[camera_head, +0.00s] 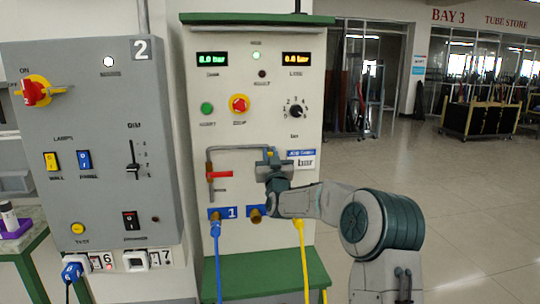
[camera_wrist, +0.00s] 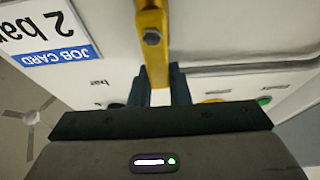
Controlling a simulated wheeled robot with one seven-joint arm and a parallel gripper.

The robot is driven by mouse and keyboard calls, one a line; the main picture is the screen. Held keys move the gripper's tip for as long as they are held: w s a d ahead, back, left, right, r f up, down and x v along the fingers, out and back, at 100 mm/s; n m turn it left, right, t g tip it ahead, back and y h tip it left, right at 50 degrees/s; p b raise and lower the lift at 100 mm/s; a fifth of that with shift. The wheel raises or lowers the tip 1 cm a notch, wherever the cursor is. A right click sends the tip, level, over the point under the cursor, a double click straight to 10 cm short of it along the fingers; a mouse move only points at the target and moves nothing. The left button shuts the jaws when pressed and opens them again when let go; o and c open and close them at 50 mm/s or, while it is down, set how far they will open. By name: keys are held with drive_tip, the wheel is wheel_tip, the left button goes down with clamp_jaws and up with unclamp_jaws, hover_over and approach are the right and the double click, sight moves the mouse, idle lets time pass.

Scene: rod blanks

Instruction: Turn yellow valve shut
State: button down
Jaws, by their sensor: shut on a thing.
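The yellow valve's lever (camera_wrist: 152,45) runs down from the top of the wrist view, with a bolt on it. Its lower end sits between the dark fingers of my gripper (camera_wrist: 160,86), which is shut on it. In the head view my gripper (camera_head: 271,163) is against the panel, right of the red valve (camera_head: 218,174), and hides most of the yellow valve; only a small yellow patch shows at its fingers. I cannot tell the lever's exact angle to its pipe.
The white panel (camera_head: 228,130) carries two displays, a red stop button (camera_head: 239,103) and a black dial (camera_head: 296,110). A job card (camera_wrist: 45,35) reads 2 bar. A blue hose (camera_head: 218,260) and a yellow hose (camera_head: 301,255) hang below. A grey switch box (camera_head: 105,190) stands left. Open floor lies right.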

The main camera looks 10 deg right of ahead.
drive_tip(key=shift+d+f+m+b, duration=0.1)
drive_tip(key=shift+m+b, duration=0.2)
drive_tip(key=shift+b, duration=0.1)
drive_tip(key=m+h+b, duration=0.1)
drive_tip(key=m+b, duration=0.1)
drive_tip(key=d+m+h+b, duration=0.1)
drive_tip(key=m+b, duration=0.1)
drive_tip(key=d+m+h+b, duration=0.1)
drive_tip(key=m+b, duration=0.1)
drive_tip(key=shift+d+f, duration=0.1)
drive_tip(key=shift+f, duration=0.3)
drive_tip(key=m+h+b, duration=0.1)
drive_tip(key=m, duration=0.1)
drive_tip(key=d+m+g+h+b, duration=0.1)
drive_tip(key=m, duration=0.1)
drive_tip(key=d+f+m+g+h, duration=0.1)
drive_tip(key=m, duration=0.1)
drive_tip(key=shift+m+b, duration=0.3)
drive_tip(key=shift+b, duration=0.1)
drive_tip(key=shift+d+f+m+g+h+p, duration=0.25)
drive_tip(key=shift+f+m+g, duration=0.4)
drive_tip(key=shift+m, duration=0.9)
drive_tip(key=shift+d+f+m+g+h+b, duration=0.1)
drive_tip(key=shift+d+f+m+g, duration=0.4)
drive_tip(key=shift+m, duration=1)
drive_tip(key=shift+d+f+m+g+h+p, duration=0.15)
drive_tip(key=shift+f+m+g, duration=0.65)
drive_tip(key=shift+m, duration=0.75)
drive_tip(key=shift+f, duration=0.1)
